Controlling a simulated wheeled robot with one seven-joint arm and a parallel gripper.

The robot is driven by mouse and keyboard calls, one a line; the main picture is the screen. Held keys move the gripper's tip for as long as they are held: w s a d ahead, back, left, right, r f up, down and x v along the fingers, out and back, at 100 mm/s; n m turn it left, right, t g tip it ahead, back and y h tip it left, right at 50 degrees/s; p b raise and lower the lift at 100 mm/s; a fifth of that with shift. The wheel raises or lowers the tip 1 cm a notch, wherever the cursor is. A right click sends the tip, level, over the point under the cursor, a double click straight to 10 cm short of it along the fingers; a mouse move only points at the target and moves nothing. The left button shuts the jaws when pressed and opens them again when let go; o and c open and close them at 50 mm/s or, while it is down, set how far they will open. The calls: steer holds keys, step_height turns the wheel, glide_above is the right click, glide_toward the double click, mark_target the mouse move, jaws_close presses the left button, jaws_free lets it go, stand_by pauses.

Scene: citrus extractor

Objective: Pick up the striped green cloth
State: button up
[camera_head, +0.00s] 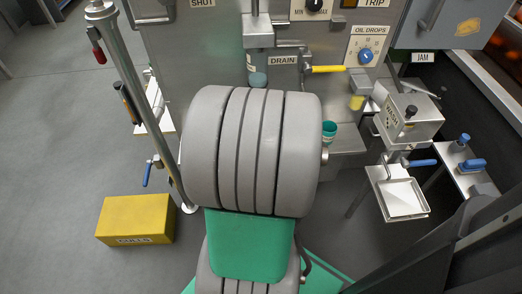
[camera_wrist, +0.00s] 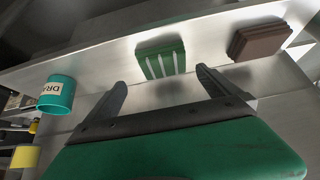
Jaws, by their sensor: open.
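In the wrist view the striped green cloth (camera_wrist: 160,60), a small folded block with pale stripes, lies on a grey metal shelf (camera_wrist: 215,28). My gripper (camera_wrist: 160,78) is open, its two dark fingers apart and pointing towards the cloth. The cloth shows between and beyond the fingertips; nothing is between the jaws that I can see as held. In the head view my own grey and green arm covers the middle, and both the cloth and my gripper are hidden.
A brown folded block (camera_wrist: 258,40) lies right of the cloth on the shelf. A teal labelled cup (camera_wrist: 57,93) stands to the left; a teal cup also shows in the head view (camera_head: 329,133). A yellow box (camera_head: 135,219) sits on the floor, left. A metal post (camera_head: 140,100) rises beside my arm.

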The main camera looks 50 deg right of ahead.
steer(key=b+x, duration=0.1)
steer(key=x, duration=0.3)
steer(key=b+x, duration=0.1)
steer(key=x, duration=0.1)
steer(key=shift+a+f+b, duration=0.15)
steer(key=shift+a+b, duration=0.2)
steer(key=shift+a, duration=0.1)
steer(key=shift+w+d+f, duration=0.1)
steer(key=shift+d+f, duration=0.1)
steer(key=shift+c, duration=0.2)
steer(key=shift+r, duration=0.1)
steer(key=c, duration=1.3)
